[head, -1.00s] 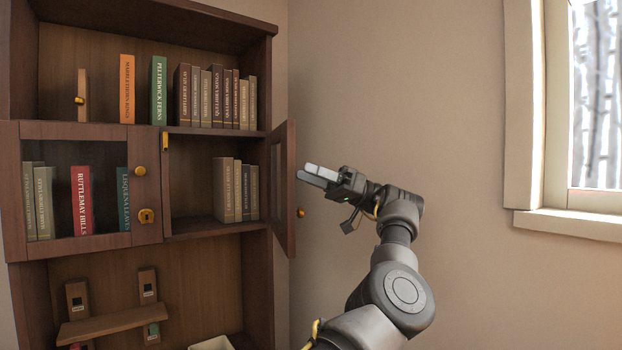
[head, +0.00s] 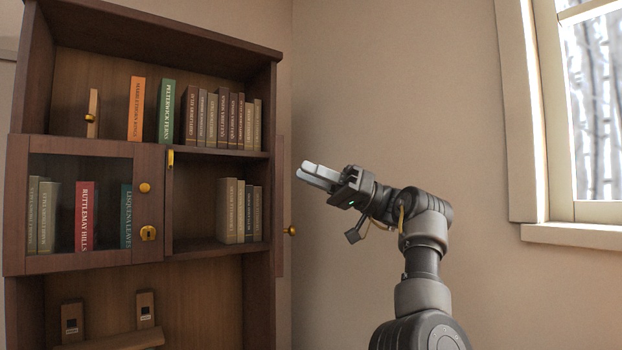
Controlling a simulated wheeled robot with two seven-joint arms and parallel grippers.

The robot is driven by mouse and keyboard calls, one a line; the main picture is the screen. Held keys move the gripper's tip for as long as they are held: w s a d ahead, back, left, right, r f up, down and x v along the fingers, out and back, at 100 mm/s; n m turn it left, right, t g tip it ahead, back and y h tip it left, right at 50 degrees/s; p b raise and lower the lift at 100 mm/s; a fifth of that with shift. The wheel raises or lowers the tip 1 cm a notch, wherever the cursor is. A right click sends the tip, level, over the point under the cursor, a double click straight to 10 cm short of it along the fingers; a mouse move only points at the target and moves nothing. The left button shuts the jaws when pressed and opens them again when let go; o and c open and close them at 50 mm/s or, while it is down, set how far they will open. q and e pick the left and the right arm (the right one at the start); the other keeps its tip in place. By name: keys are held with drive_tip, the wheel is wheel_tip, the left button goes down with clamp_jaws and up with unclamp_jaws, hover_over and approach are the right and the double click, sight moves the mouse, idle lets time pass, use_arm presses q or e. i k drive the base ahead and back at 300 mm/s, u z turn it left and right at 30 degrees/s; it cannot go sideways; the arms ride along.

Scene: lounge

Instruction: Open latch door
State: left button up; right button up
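The bookcase has two glazed doors. The left door (head: 100,263) is shut, with a round brass knob (head: 145,187) and a brass latch plate with a keyhole (head: 148,233). The right door (head: 280,205) stands wide open and shows nearly edge-on at the cabinet's right side, its brass knob (head: 291,231) sticking out to the right.
Books (head: 240,210) stand in the open right compartment, and more books (head: 220,118) fill the shelf above. A red book (head: 85,216) is behind the left door's glass. A small wooden shelf (head: 110,340) sits below. A window (head: 590,110) is at the right; the wall between is bare.

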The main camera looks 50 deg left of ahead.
sight(279, 232)
drive_tip(key=k, duration=1)
